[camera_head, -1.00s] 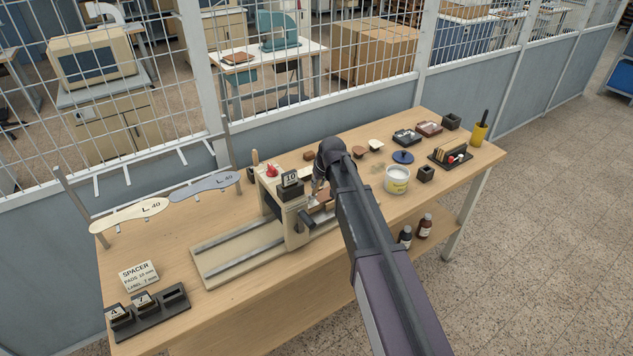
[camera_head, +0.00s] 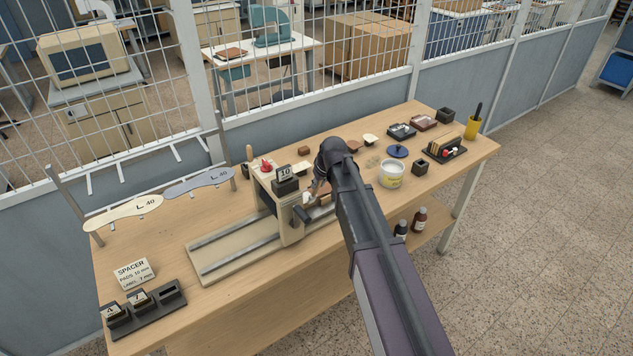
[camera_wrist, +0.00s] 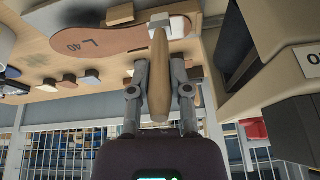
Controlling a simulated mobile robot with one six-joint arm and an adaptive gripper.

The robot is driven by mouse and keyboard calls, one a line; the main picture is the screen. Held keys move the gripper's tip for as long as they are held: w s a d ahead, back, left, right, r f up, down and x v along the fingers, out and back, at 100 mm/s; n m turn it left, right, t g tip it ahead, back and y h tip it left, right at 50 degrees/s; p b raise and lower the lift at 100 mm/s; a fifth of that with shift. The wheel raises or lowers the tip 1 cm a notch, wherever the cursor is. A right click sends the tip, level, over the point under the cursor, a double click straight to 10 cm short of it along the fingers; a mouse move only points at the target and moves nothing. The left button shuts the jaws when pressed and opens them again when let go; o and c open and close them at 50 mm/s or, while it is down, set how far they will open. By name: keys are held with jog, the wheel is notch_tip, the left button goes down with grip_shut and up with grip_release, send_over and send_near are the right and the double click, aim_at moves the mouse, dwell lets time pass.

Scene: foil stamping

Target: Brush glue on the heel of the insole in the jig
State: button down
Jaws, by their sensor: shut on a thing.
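My gripper (camera_wrist: 159,78) is shut on the wooden handle of a brush (camera_wrist: 158,110), with a finger on each side. The brush's far end reaches one end of a brown insole (camera_wrist: 95,40) marked "L 40"; whether the bristles touch it I cannot tell. In the head view my gripper (camera_head: 320,186) is beside the upright of the beige jig (camera_head: 263,190), over the insole (camera_head: 326,195), and my arm hides most of it. An open white glue tub (camera_head: 391,176) with a yellow label stands to the right of my arm.
A blue lid (camera_head: 397,151) lies behind the tub. Several small blocks and trays stand at the back right. A block marked 10 (camera_head: 285,174) sits on the jig.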

dwell(0.3)
jog(key=shift+r+p, duration=3.05)
jog(key=shift+r+p, duration=1.5)
